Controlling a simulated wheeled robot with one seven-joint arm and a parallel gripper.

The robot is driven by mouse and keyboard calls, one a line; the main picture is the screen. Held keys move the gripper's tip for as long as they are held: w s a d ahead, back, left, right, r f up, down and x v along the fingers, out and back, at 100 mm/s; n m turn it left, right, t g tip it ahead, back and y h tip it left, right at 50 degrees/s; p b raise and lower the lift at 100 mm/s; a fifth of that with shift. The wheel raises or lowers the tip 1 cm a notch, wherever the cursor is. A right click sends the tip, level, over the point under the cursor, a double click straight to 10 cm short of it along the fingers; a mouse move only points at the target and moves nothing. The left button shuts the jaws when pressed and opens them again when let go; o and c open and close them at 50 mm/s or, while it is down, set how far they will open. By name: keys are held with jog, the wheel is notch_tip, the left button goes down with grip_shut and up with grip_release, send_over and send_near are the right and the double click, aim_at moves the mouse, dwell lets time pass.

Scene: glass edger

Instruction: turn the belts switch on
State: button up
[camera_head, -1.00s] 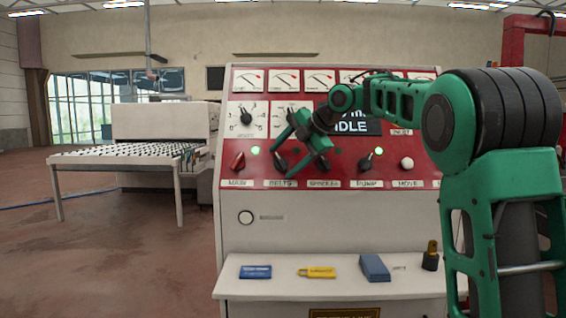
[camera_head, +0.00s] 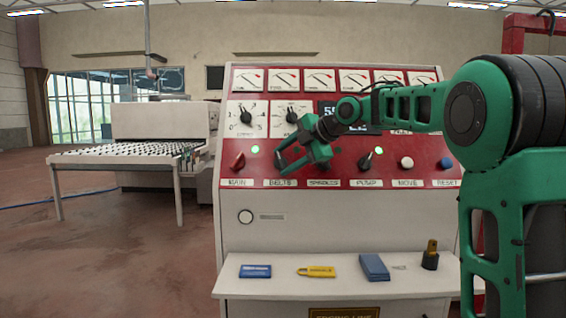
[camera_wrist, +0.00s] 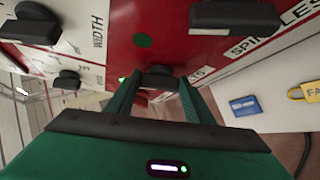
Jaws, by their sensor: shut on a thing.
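The belts switch is a black knob (camera_wrist: 158,77) on the red control panel (camera_head: 335,145). It sits between my gripper's two green fingers (camera_wrist: 158,95) in the wrist view, and my gripper is shut on it. In the head view my gripper (camera_head: 283,160) covers most of the knob, just above the BELTS label (camera_head: 280,183). A dark green lamp (camera_wrist: 143,40) beside the knob looks unlit in the wrist view; my gripper hides it in the head view.
The red main switch (camera_head: 238,160) is left of my gripper, with a lit green lamp (camera_head: 255,150). The spindles knob (camera_wrist: 235,15) is on the other side. The pump knob (camera_head: 366,161) also has a lit lamp. A shelf (camera_head: 330,288) below holds small items.

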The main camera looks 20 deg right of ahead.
jog(key=m+t, duration=0.2)
jog(key=m, duration=0.1)
jog(key=m+t, duration=0.1)
jog(key=m, duration=0.1)
jog(key=shift+s+a+f+t+y, duration=0.1)
jog(key=shift+s+f+t+y, duration=0.2)
jog(key=shift+f+t, duration=0.1)
jog(key=shift+a+f+m+t+h, duration=0.1)
jog(key=shift+m+t+h, duration=0.2)
jog(key=shift+m+t, duration=0.55)
jog(key=shift+a+f+m+t+h, duration=0.1)
jog(key=shift+m+t+h, duration=0.3)
jog(key=shift+m, duration=0.75)
jog(key=o, duration=1)
jog(key=shift+o, duration=0.2)
jog(key=shift+s+d, duration=0.1)
jog(key=f+v, duration=0.1)
jog(key=v, duration=0.9)
jog(key=shift+s+r, duration=0.25)
jog(key=shift+r, duration=0.05)
